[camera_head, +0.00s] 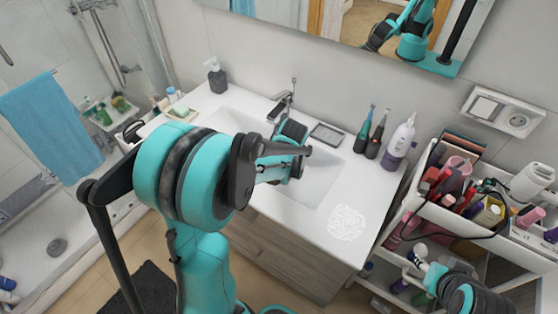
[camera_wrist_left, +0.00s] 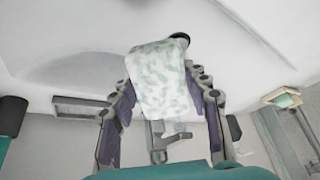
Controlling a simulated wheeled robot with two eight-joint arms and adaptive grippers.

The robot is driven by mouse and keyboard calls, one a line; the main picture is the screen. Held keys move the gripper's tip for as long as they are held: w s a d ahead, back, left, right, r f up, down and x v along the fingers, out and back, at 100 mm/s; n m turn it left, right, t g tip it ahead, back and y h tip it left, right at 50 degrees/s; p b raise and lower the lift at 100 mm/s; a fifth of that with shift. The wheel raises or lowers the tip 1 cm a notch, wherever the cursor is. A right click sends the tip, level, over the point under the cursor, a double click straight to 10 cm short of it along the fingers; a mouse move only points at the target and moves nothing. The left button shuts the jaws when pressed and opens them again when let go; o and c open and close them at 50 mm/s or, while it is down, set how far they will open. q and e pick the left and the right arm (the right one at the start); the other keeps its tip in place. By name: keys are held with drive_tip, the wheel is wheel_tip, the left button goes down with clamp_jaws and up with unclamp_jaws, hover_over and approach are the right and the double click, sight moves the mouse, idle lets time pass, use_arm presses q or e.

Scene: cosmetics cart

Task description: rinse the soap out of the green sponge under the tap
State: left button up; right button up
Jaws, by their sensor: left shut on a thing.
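My left gripper (camera_head: 290,152) is over the sink basin (camera_head: 318,180), in front of the tap (camera_head: 281,106). In the left wrist view its fingers (camera_wrist_left: 165,88) are shut on the sponge (camera_wrist_left: 160,75), which is pale and coated with whitish, green-flecked foam. The sponge is hidden behind the gripper in the head view. The tap also shows in the left wrist view (camera_wrist_left: 168,140), just past the sponge. I see no clear water stream. My right arm (camera_head: 465,292) shows at the lower right by the cart; whether its gripper is open or shut is unclear.
A white foam patch (camera_head: 346,222) lies on the counter right of the basin. A soap dish (camera_head: 180,112) and dark dispenser (camera_head: 216,76) stand at the left. Two upright brushes and a white bottle (camera_head: 400,140) stand at the right. A loaded cosmetics cart (camera_head: 440,205) is beside the counter.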

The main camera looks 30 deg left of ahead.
use_arm(q)
drive_tip(key=shift+s+d+f+b, duration=0.25)
drive_tip(key=shift+f+b, duration=0.15)
drive_tip(key=shift+f, duration=0.15)
drive_tip(key=shift+s+d+f+b, duration=0.25)
drive_tip(key=shift+f+b, duration=0.1)
drive_tip(key=shift+f, duration=0.2)
drive_tip(key=shift+w+a+f+b, duration=0.1)
drive_tip(key=shift+f+b, duration=0.25)
drive_tip(key=shift+f, duration=0.25)
drive_tip(key=shift+w+a+f+b, duration=0.1)
drive_tip(key=shift+f+b, duration=0.2)
drive_tip(key=shift+f, duration=0.3)
drive_tip(key=shift+a+f, duration=0.1)
drive_tip(key=shift+f, duration=0.15)
drive_tip(key=shift+w, duration=0.2)
drive_tip(key=w+a+f+b, duration=0.2)
drive_tip(key=w+a, duration=0.7)
drive_tip(key=w, duration=0.1)
drive_tip(key=shift+f, duration=0.3)
use_arm(e)
drive_tip(key=shift+s+d+f, duration=0.1)
drive_tip(key=shift+s+f, duration=0.05)
drive_tip(key=shift+f, duration=0.75)
drive_tip(key=shift+s+d+f, duration=0.1)
drive_tip(key=shift+d+f, duration=0.05)
drive_tip(key=shift+f, duration=0.7)
drive_tip(key=shift+s+d+f, duration=0.1)
drive_tip(key=shift+s+f, duration=0.05)
drive_tip(key=shift+f, duration=0.75)
